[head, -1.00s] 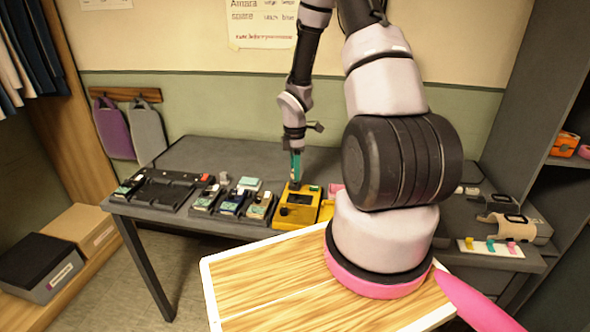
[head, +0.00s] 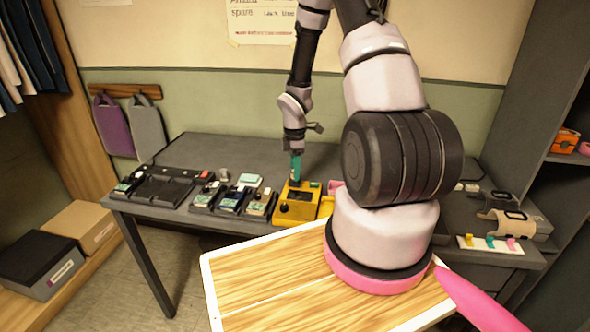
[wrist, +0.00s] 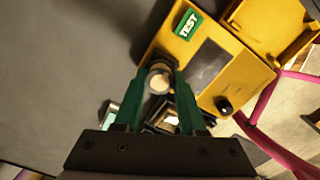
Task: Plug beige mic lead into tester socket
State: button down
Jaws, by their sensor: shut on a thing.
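The yellow tester (head: 297,206) stands near the front edge of the dark table; in the wrist view its TEST label and grey panel show on the yellow top (wrist: 237,88). My gripper (head: 295,179) points straight down at the tester's back left part. In the wrist view its green fingers (wrist: 161,80) are shut on a round, pale beige end with a dark surround, which I take as the beige mic lead's plug (wrist: 160,82). The socket is hidden beneath the plug and fingers. I cannot tell whether the plug is inside it or just above.
Several small devices (head: 231,203) sit left of the tester, beside a black rack (head: 163,190). A pink cable (wrist: 262,108) loops at the tester's right in the wrist view. A wrapped beige item (head: 503,222) lies at the table's right. The table behind the tester is clear.

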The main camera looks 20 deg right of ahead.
jog(key=shift+f, duration=0.1)
jog(key=shift+c, duration=2)
grip_release()
notch_tip(320, 180, up, 11)
jog(key=s+a+r+m+t, duration=0.1)
jog(key=s+r+m+t, duration=0.3)
jog(key=r, duration=0.6)
jog(key=s+a+r+m+g, duration=0.1)
jog(key=s+a+r+m, duration=0.15)
jog(key=r+m, duration=0.6)
jog(key=s+a+r+m+t+y, duration=0.1)
jog(key=s+a+r+m+t, duration=0.1)
jog(key=s+r+m, duration=0.2)
jog(key=s+a+r+m+t+y, duration=0.1)
jog(key=s+r+m, duration=0.3)
jog(key=s+r, duration=0.6)
jog(key=shift+s+a+r+t, duration=0.15)
jog(key=shift+a+r+t, duration=0.1)
jog(key=shift+a+t, duration=0.45)
